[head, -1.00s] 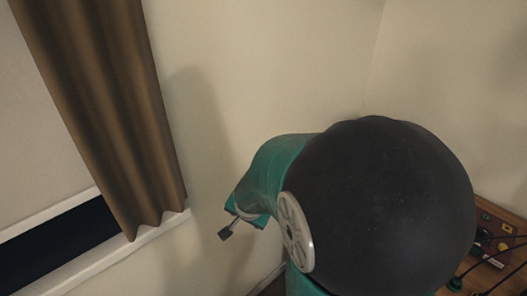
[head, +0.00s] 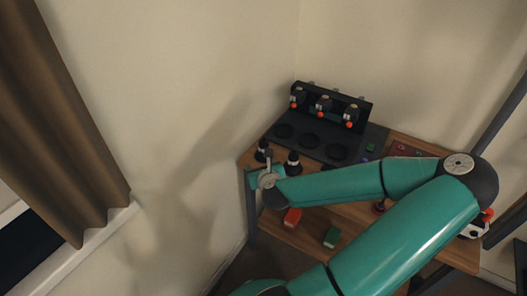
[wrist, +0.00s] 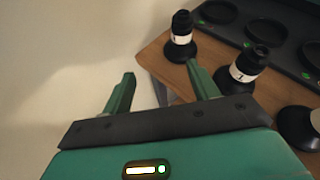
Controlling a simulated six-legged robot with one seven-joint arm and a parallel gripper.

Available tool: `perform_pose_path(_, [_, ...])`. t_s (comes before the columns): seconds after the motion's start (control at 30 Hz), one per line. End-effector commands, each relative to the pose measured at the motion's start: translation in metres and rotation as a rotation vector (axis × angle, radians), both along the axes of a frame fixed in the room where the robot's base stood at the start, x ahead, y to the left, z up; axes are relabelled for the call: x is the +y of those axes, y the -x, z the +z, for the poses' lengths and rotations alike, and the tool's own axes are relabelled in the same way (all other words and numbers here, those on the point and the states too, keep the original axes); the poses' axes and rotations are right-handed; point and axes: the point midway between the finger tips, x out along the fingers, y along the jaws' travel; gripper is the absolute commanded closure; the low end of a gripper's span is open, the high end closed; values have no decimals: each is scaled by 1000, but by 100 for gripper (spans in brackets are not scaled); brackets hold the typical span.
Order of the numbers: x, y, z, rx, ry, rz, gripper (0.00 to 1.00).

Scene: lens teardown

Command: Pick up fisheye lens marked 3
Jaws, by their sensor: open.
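My gripper (wrist: 161,69) is open and empty in the wrist view, its two green fingers apart near the table's corner. A black lens (wrist: 181,37) with a white label stands upright just beyond the right finger; its mark is too small to read surely. A second black lens (wrist: 243,70) stands to its right, its label seeming to read 1. A third lens (wrist: 299,128) is cut off at the right edge. In the head view my gripper (head: 268,158) is at the wooden table's left corner, close to two lenses (head: 262,147) (head: 293,160). No lens is between the fingers.
A dark tray (head: 322,152) with round recesses lies behind the lenses, below a black rack (head: 360,104) with orange-tipped parts. A red block (head: 292,217) and a green block (head: 332,237) lie nearer. A wall and curtain (head: 70,130) are at left.

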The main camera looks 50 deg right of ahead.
Motion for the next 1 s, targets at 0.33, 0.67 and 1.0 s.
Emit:
perform_pose_path(0.33, [-42,3,6,-126,-58,-157,40])
perform_pose_path(0.67, [-78,-35,-16,-122,-56,-154,40])
perform_pose_path(1.0, [-100,-61,-30,-122,-56,-154,40])
